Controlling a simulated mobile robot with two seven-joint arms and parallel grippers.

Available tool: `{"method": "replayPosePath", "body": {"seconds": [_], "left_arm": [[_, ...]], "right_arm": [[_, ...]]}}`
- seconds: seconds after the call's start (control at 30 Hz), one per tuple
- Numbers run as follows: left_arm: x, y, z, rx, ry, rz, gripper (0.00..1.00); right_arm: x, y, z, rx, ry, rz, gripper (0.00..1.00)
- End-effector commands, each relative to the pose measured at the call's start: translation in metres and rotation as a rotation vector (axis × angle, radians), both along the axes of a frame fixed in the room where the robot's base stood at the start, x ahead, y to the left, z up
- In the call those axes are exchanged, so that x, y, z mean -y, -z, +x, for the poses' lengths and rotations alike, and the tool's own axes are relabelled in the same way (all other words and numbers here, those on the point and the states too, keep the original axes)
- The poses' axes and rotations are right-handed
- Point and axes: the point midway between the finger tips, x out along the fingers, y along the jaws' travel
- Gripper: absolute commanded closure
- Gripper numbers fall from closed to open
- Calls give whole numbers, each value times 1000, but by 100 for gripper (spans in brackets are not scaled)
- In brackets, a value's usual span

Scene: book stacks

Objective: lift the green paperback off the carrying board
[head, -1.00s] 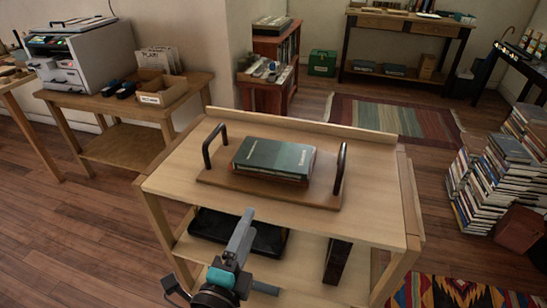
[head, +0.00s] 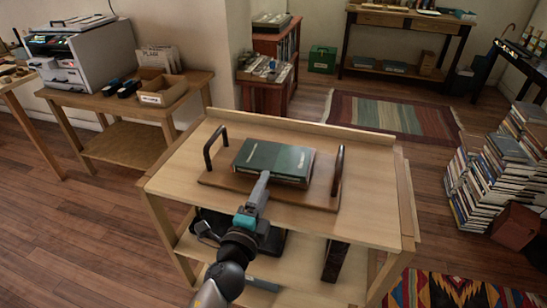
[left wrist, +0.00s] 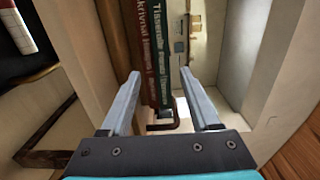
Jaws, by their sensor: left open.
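The green paperback (head: 272,158) lies flat on the brown carrying board (head: 222,181). The left wrist view shows its green lettered spine (left wrist: 164,45) beside a red-brown lettered spine (left wrist: 143,40), which seems to belong to a book under it. My left gripper (head: 264,176) reaches in from the front, at the near edge of the stack. In the left wrist view its two fingers (left wrist: 160,78) are apart, with the spines showing beyond and between them. I cannot tell whether a finger touches a book. My right gripper is not in view.
The board has two upright dark handles (head: 208,147) and (head: 338,172), one at each end. It rests on a wooden cart (head: 360,225) with a raised back edge. Book piles (head: 490,175) stand on the floor at right. A side table (head: 120,100) is at left.

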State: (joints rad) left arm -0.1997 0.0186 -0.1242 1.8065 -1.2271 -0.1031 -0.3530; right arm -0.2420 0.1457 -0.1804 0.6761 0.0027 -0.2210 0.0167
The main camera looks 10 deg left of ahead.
Motion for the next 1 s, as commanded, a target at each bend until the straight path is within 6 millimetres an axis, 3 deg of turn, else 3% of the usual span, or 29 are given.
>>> {"method": "replayPosePath", "body": {"seconds": [0.23, 0.57, 1.0], "left_arm": [[-2, -4, 30, 1, 1, 0, 38], [-2, -4, 36, 0, 1, -1, 38], [-2, -4, 36, 1, 1, -1, 85]], "right_arm": [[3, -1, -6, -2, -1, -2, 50], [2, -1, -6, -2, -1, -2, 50], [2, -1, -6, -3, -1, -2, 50]]}}
